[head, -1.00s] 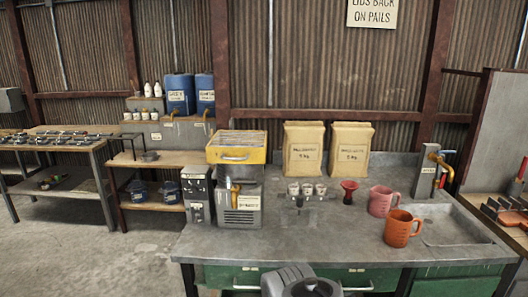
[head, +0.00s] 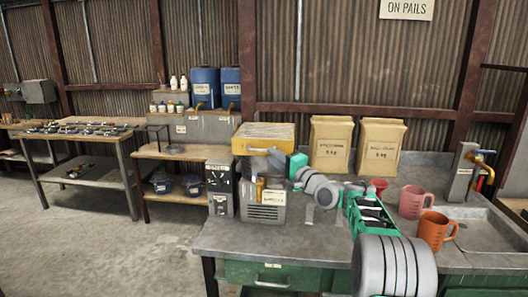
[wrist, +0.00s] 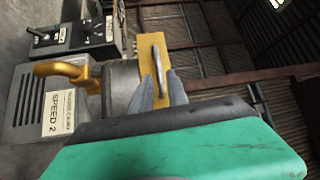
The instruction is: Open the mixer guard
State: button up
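The mixer (head: 264,212) is a grey machine with a brass spout at the left end of the grey bench. Its yellow guard (head: 263,132) lies flat and closed on top. In the wrist view, turned sideways, the yellow guard (wrist: 147,22) carries a grey bar handle (wrist: 160,56).
A grey control box (head: 219,188) with switches stands left of the mixer. Two paper sacks (head: 331,144) stand behind on the bench. A red funnel (head: 377,188), a pink jug (head: 414,203) and an orange jug (head: 435,231) are to the right, near the sink.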

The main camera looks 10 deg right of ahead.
aim_at(264, 151)
jog(key=p+x, duration=0.1)
jog(key=x, duration=0.4)
jog(key=shift+w+a, duration=0.15)
jog(key=shift+w, duration=0.05)
grip_shut()
dwell(1.1)
